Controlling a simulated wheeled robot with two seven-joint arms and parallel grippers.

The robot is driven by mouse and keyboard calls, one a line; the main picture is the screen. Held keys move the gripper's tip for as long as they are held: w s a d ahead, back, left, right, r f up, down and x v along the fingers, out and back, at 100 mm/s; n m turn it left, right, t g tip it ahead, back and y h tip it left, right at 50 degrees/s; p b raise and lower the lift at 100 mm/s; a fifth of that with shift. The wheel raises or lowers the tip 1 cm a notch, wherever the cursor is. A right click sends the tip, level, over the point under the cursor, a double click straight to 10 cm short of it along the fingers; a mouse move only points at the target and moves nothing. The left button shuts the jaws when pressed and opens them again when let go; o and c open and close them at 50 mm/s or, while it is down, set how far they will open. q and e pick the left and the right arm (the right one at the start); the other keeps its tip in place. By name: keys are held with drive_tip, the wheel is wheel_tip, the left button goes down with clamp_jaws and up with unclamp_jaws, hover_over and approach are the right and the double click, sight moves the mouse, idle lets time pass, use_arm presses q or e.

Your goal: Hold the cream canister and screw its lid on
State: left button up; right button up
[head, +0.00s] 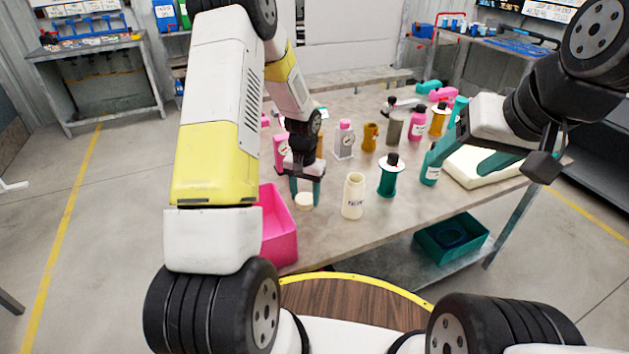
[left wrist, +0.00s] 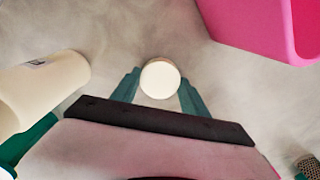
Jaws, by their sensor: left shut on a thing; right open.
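The cream canister (head: 353,198) stands upright and uncapped near the table's front edge. In the left wrist view the canister (left wrist: 38,92) shows at the left. The round cream lid (head: 304,202) is to the left of the canister, apart from it. It also shows in the left wrist view (left wrist: 160,79), between the teal fingertips. My left gripper (head: 305,192) points down and is shut on the lid, at or just above the table; I cannot tell which. My right gripper (head: 480,140) is open and empty over the table's right part.
A pink bin (head: 279,228) stands left of the lid. A teal bottle with a black cap (head: 388,178) stands just right of the canister. Several bottles and jars, including an amber jar (head: 370,137), stand behind. A cream slab (head: 478,168) lies at the right.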

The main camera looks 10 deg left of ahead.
sight(305, 198)
use_arm(q)
wheel_tip(305, 198, up, 10)
idle(0.4)
drive_tip(key=s+f, duration=0.1)
drive_tip(key=s+f+n, duration=0.1)
drive_tip(key=s, duration=0.1)
drive_tip(key=s+d+f+n, duration=0.1)
drive_tip(key=s+f, duration=0.1)
drive_tip(key=shift+s, duration=0.1)
